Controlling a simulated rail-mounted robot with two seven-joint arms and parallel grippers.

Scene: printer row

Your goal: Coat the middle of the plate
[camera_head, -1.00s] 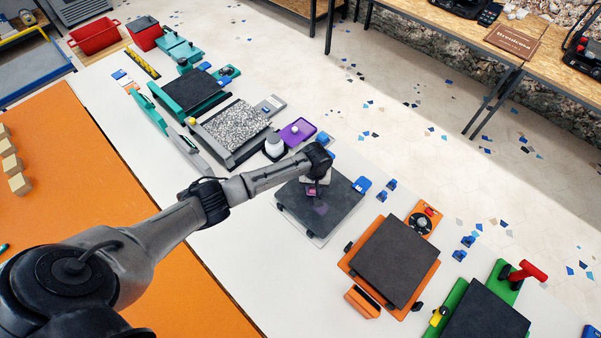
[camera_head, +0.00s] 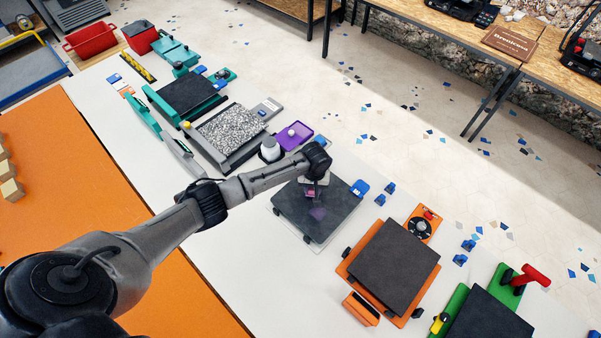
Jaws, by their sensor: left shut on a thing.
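The plate (camera_head: 335,215) is a dark grey square on a pale base in the middle of the white table. A faint purple patch (camera_head: 318,213) shows near its middle. My left gripper (camera_head: 315,190) is over the plate's upper part, shut on a small pink-purple thing (camera_head: 311,193). The thing is partly hidden by the gripper, and I cannot tell whether it touches the plate. My right gripper is not in view.
A purple tray (camera_head: 301,132) and a white-capped pot (camera_head: 270,149) stand up-left of the plate. A blue clip (camera_head: 360,188) is at its right corner. Orange (camera_head: 396,263) and green (camera_head: 457,303) printers stand lower right, a speckled plate (camera_head: 230,131) upper left.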

